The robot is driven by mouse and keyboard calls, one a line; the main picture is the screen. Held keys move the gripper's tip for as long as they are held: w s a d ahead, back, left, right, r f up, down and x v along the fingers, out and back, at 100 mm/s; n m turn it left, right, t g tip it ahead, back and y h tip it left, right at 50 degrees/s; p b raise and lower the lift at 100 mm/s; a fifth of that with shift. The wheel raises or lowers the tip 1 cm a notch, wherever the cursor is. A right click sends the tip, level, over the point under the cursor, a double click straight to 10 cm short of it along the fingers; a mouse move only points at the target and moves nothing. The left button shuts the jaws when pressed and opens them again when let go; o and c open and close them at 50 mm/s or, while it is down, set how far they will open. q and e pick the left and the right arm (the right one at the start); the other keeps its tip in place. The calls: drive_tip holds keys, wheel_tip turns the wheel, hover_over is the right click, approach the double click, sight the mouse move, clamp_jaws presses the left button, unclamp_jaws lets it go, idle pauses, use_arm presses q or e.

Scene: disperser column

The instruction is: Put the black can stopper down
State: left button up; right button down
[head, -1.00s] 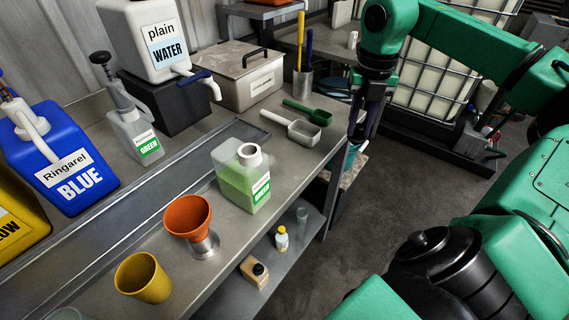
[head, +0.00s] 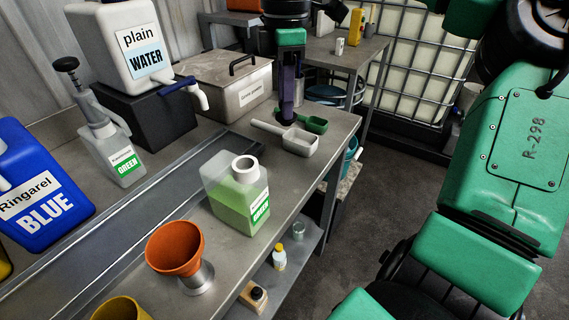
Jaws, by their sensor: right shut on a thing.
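My right gripper (head: 287,112) points down over the far right end of the bench, just beside the scoops. It is shut; the black can stopper in it cannot be made out against the dark fingers. The can with green liquid (head: 238,192) stands on the bench nearer to me, its white neck open and without a stopper. My left gripper is not in view.
A grey scoop (head: 298,141) and a green scoop (head: 316,124) lie by the right gripper. A steel box (head: 222,85) stands behind, left of it. An orange funnel (head: 175,247) stands at the front. Bare bench top lies between can and scoops.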

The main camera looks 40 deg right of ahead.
wheel_tip(320, 180, down, 15)
drive_tip(key=shift+w+r, duration=0.1)
drive_tip(key=shift+r, duration=0.05)
drive_tip(key=c, duration=0.7)
unclamp_jaws()
drive_tip(key=shift+r+p, duration=0.2)
drive_tip(key=shift+p, duration=0.1)
wheel_tip(320, 180, up, 12)
drive_tip(key=shift+f+b, duration=0.1)
drive_tip(key=shift+b, duration=0.4)
